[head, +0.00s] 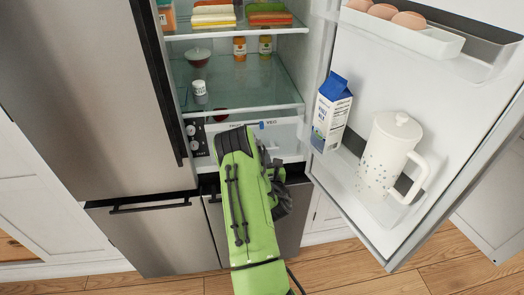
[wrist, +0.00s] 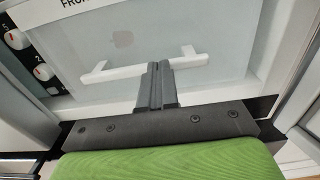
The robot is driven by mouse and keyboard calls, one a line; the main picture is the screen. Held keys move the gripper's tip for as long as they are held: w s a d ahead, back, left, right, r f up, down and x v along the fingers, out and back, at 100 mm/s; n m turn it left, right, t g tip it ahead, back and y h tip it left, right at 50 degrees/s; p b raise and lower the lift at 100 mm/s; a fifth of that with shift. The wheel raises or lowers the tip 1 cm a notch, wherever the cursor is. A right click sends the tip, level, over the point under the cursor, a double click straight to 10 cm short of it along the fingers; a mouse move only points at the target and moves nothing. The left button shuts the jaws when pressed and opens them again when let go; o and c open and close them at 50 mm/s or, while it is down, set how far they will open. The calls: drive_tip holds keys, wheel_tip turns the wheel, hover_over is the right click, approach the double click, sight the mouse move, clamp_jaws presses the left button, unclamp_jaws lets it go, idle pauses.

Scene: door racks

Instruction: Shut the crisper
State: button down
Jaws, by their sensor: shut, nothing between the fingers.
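The crisper (head: 284,133) is the pale drawer low in the open fridge, with "FRUIT" and "VEG" lettering on its front. My green arm covers part of it in the head view. In the wrist view, the crisper front (wrist: 225,35) fills the upper middle, with a white bar handle (wrist: 190,62) across it. My gripper (wrist: 157,68) is shut and empty, its fingertips in front of the handle's middle. I cannot tell whether they touch it. How far the drawer stands out is hard to tell.
The fridge door (head: 440,90) stands open at right, holding a milk carton (head: 331,112), a white pitcher (head: 388,155) and eggs (head: 382,11). A glass shelf (head: 255,90) lies above the crisper. Control knobs (head: 193,138) sit left of it. Closed steel drawers (head: 150,235) are below.

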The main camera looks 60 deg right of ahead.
sight(261, 140)
drive_tip(key=shift+d, duration=0.15)
drive_tip(key=shift+r, duration=0.1)
drive_tip(key=b+x, duration=0.1)
drive_tip(key=x, duration=0.3)
drive_tip(key=shift+w+d+r, duration=0.15)
drive_tip(key=shift+w+r, duration=0.05)
drive_tip(key=shift+w, duration=0.05)
